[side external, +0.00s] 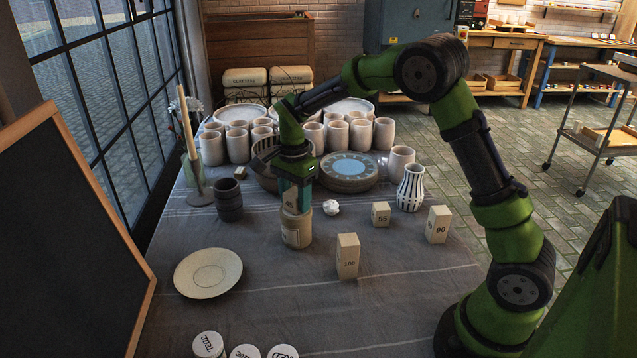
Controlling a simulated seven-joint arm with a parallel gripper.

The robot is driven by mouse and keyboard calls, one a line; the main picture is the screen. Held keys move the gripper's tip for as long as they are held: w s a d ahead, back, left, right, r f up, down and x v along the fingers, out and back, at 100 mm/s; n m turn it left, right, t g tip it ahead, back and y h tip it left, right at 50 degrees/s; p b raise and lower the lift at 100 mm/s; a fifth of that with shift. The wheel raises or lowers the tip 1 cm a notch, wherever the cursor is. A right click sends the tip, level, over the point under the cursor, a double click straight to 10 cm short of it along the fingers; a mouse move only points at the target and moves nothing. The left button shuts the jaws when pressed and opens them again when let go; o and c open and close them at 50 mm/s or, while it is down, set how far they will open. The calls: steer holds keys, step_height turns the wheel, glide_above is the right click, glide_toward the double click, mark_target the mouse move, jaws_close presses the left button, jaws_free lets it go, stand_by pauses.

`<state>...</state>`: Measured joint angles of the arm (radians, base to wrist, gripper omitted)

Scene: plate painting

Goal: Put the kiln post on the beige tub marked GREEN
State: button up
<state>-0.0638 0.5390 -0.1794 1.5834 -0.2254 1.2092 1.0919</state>
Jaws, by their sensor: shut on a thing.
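My gripper (294,196) points down near the middle of the table and is shut on a beige kiln post (290,206) with a dark number that is hard to read. A round beige pot (297,232) stands directly below the post. I cannot tell whether the post touches it. At the front edge are three pale tubs with dark lettering on top: a left one (208,345), a middle one (245,352) and a right one (283,352). They are partly cut off, and I cannot read for sure which is marked GREEN.
Blocks marked 100 (347,257), 55 (381,214) and 90 (438,225) stand to the right. A striped vase (411,188) and many mugs stand farther back. The front right cloth is clear.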

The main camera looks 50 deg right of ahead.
mark_target(295, 192)
steer(key=o, duration=1.1)
steer(key=shift+f, duration=0.15)
step_height(295, 192, up, 11)
steer(key=s+a+r+n+t+y, duration=0.25)
steer(key=s+r+n, duration=0.45)
steer(key=s, duration=0.5)
steer(key=s+a+f+n+t, duration=0.1)
steer(key=s+n, duration=0.1)
steer(key=s, duration=0.1)
steer(key=s+a+f+n+t, duration=0.1)
steer(key=s+n+t, duration=0.1)
steer(key=s, duration=0.2)
steer(key=s+a+f+n+t, duration=0.1)
steer(key=s+a+n, duration=0.1)
steer(key=s+n, duration=0.1)
steer(key=shift+s+f+t+h, duration=0.2)
steer(key=shift+f+t+h, duration=0.05)
steer(key=shift+t, duration=0.1)
